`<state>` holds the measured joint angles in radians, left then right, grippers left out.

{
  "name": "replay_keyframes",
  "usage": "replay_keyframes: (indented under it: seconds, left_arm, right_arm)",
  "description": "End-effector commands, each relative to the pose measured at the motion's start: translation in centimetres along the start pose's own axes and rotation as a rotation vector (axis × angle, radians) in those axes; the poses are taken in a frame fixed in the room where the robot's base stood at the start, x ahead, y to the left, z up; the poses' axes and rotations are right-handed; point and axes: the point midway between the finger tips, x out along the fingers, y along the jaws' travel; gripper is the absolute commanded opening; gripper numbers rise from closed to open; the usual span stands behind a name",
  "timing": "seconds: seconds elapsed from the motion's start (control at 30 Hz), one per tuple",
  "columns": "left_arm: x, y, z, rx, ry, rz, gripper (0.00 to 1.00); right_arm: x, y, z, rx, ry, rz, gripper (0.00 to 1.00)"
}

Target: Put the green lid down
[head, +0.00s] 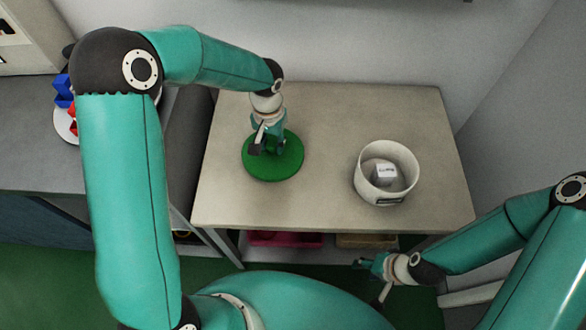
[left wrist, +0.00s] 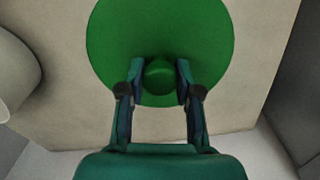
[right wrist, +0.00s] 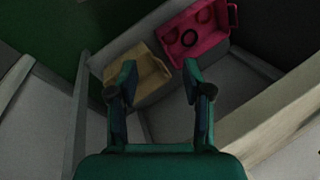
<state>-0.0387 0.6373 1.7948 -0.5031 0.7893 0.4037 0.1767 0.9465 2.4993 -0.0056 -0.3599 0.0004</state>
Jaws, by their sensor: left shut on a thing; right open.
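The green lid (head: 258,168) is a flat round disc with a knob at its centre. It is over the left part of the beige table top, and I cannot tell whether it touches the surface. My left gripper (head: 268,148) is above it, shut on its knob. The left wrist view shows the lid (left wrist: 160,30) from above, with the fingers of the left gripper (left wrist: 158,82) on both sides of the knob. My right gripper (head: 372,278) is open and empty, low in front of the table's front edge; its spread fingers also show in the right wrist view (right wrist: 160,85).
A white round container (head: 366,192) with a grey-white box (head: 384,175) inside stands right of the lid on the table (head: 330,115). Below are a pink bin (right wrist: 188,38) and a tan bin (right wrist: 150,80). A grey counter (head: 35,150) stands at the left. The table's middle is clear.

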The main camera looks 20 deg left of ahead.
Motion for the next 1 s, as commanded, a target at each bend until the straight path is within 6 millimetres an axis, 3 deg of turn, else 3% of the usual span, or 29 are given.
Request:
replay_keyframes:
  seconds: [0.17, 0.3, 0.5, 0.6, 0.77, 1.0]
  left_arm:
    - [-2.0, 0.7, -1.4, 0.083, 0.014, -0.018, 0.0]
    - [-6.2, 2.3, -2.1, 0.233, 0.017, -0.028, 0.0]
    - [-12.2, 4.5, -0.9, 0.434, 0.009, -0.009, 0.0]
    - [-13.3, 5.0, -0.3, 0.485, 0.002, -0.002, 0.0]
    - [-11.1, 5.0, 0.0, 0.5, -0.007, 0.001, 0.0]
    - [-4.7, 5.0, 0.0, 0.498, -0.007, 0.001, 0.0]
  right_arm:
    - [2.2, 0.8, 0.0, 0.0, 0.0, 0.0, 0.64]
    - [4.8, 1.7, -0.1, 0.0, 0.0, 0.0, 0.64]
    - [7.3, 2.6, -0.1, 0.0, 0.0, 0.0, 0.64]
    - [7.8, 2.8, -0.1, 0.0, 0.001, 0.0, 0.64]
    - [8.1, 2.9, -0.1, 0.0, 0.001, 0.0, 0.64]
    - [8.7, 3.1, -0.1, 0.0, 0.001, 0.0, 0.64]
